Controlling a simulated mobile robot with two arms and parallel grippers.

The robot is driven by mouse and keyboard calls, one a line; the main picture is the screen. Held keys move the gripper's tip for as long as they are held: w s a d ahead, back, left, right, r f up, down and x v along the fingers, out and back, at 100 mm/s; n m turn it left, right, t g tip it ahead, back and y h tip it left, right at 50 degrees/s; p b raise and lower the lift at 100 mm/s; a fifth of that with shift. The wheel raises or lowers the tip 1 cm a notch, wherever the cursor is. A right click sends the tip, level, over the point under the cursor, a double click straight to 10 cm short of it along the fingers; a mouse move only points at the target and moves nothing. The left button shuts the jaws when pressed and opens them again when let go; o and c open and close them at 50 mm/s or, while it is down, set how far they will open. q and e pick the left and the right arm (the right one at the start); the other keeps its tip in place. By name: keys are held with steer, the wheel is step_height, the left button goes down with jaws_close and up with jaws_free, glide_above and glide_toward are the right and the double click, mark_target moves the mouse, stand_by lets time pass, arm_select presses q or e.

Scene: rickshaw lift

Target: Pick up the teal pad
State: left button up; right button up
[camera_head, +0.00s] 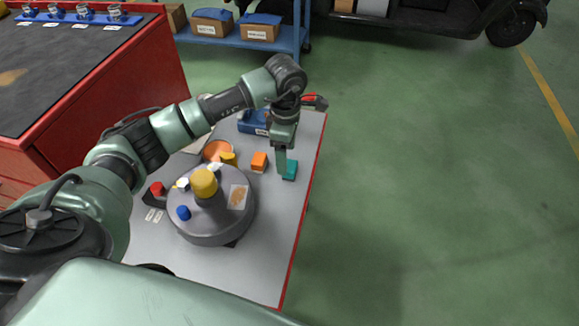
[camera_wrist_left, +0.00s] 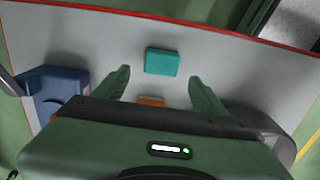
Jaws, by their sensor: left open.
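The teal pad (camera_head: 290,170) is a small block lying on the grey table near its right edge in the head view. In the left wrist view the teal pad (camera_wrist_left: 162,62) lies ahead of the fingertips, between their lines, with bare table around it. My left gripper (camera_head: 282,160) points down beside the pad and partly covers it in the head view. In the left wrist view the left gripper (camera_wrist_left: 158,85) has its two green fingers spread with nothing held between them. I cannot tell its exact height above the table. My right gripper is not in view.
An orange block (camera_head: 259,162) sits left of the pad; its edge (camera_wrist_left: 151,101) shows between the fingers. A grey round turntable (camera_head: 212,228) carries coloured pieces. A blue object (camera_head: 252,123) stands behind. The table's front right (camera_head: 262,270) is clear.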

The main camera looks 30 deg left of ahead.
mark_target(290, 165)
arm_select(q)
steer(key=f, duration=0.2)
steer(key=d+f, duration=0.1)
steer(key=f, duration=0.2)
steer(key=shift+w+f, duration=0.1)
steer(key=shift+f, duration=0.1)
steer(key=c, duration=1.4)
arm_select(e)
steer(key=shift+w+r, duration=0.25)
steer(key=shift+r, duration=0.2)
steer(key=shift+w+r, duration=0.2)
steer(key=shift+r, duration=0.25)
arm_select(q)
steer(key=shift+c, duration=0.2)
